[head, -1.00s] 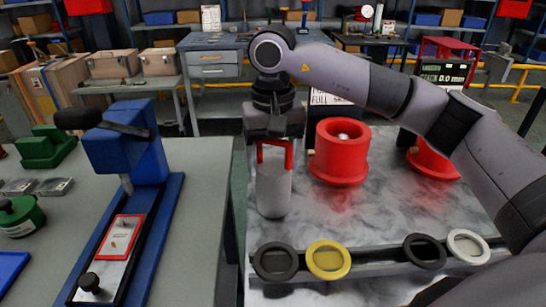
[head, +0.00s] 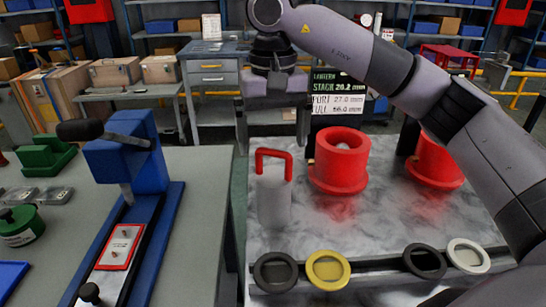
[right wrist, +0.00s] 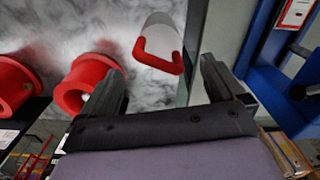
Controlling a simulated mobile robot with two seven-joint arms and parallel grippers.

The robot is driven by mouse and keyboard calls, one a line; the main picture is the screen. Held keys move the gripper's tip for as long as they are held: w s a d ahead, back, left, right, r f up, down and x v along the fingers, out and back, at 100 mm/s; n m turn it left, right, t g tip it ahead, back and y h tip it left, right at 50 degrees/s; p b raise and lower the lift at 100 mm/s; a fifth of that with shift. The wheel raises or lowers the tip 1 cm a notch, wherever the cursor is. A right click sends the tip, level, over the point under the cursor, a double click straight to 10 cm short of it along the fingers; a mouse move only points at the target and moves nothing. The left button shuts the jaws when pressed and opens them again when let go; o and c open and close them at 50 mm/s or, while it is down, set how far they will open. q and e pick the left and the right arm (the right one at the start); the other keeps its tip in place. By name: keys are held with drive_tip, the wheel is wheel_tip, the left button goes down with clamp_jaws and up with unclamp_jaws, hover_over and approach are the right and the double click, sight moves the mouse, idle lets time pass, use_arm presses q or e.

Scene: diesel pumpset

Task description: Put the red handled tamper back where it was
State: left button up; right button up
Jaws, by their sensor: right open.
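The tamper, a grey-white cylinder (head: 274,203) with a red loop handle (head: 274,153), stands upright on the marble-patterned table top, left of the near red flanged ring. My right gripper (head: 272,145) is open and empty, above and behind the tamper, its two fingers apart. In the right wrist view the tamper's red handle (right wrist: 158,60) lies ahead of the open right gripper (right wrist: 165,85), apart from the fingers. My left gripper is not in view.
Two red flanged rings (head: 340,160) (head: 437,163) stand right of the tamper. Black, yellow and white ringed discs (head: 328,269) line the front rail. A blue press (head: 125,165) stands on the left bench.

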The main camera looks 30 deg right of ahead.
wheel_tip(320, 180, up, 4)
drive_tip(key=shift+f+p, duration=0.25)
drive_tip(key=shift+p, duration=0.05)
drive_tip(key=shift+r, duration=0.7)
